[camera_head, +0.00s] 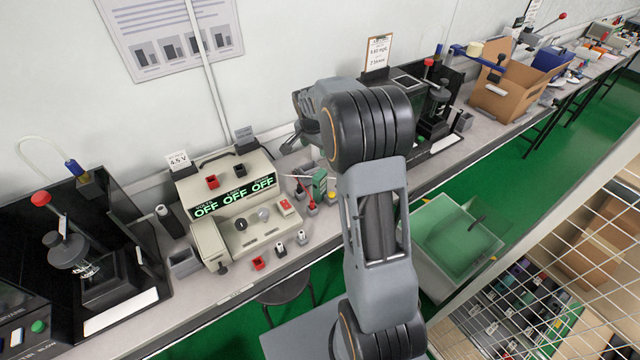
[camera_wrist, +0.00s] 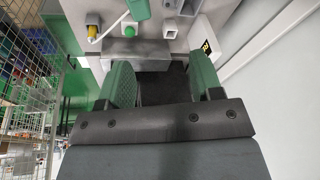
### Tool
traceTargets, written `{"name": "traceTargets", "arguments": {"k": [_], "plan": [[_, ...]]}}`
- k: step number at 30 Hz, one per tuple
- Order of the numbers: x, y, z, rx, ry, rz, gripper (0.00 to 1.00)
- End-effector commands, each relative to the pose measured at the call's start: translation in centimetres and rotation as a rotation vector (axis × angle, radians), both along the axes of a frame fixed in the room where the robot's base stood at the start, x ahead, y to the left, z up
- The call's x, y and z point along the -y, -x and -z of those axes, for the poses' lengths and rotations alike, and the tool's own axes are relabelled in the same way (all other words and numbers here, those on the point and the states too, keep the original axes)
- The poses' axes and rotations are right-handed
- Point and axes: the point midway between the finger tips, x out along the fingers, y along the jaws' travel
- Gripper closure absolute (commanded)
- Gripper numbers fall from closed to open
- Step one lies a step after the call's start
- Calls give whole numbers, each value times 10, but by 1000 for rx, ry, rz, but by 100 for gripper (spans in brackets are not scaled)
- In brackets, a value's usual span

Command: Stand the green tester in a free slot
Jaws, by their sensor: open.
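My gripper (camera_wrist: 160,78) is open in the wrist view, with its two green-faced fingers apart and only dark space visible between them. In the head view it is mostly hidden by my arm. A green upright piece (camera_head: 319,186), possibly the green tester, stands on the bench just left of my arm. A green piece (camera_wrist: 138,9) is cut off by the top edge of the wrist view, beyond the fingertips; I cannot tell if it is the same one. I cannot tell which slots are free.
A beige test unit (camera_head: 235,205) reading OFF stands left of the green piece. Black test stands occupy the bench at left (camera_head: 75,255) and right (camera_head: 435,105). An open cardboard box (camera_head: 510,90) is farther right. A wire mesh (camera_head: 590,240) rises at lower right.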

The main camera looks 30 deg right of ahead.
Motion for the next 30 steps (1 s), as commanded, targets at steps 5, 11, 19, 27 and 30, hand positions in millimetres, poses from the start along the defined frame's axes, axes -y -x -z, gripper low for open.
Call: {"name": "traceTargets", "arguments": {"k": [5, 11, 19, 27, 30], "plan": [[-7, 20, 7, -115, -48, 5, 40], [-3, 21, 37, -139, -47, -9, 40], [3, 18, 77, -135, -44, -8, 40], [4, 16, 93, -134, -44, -9, 40], [6, 15, 104, -136, -45, -9, 40]]}}
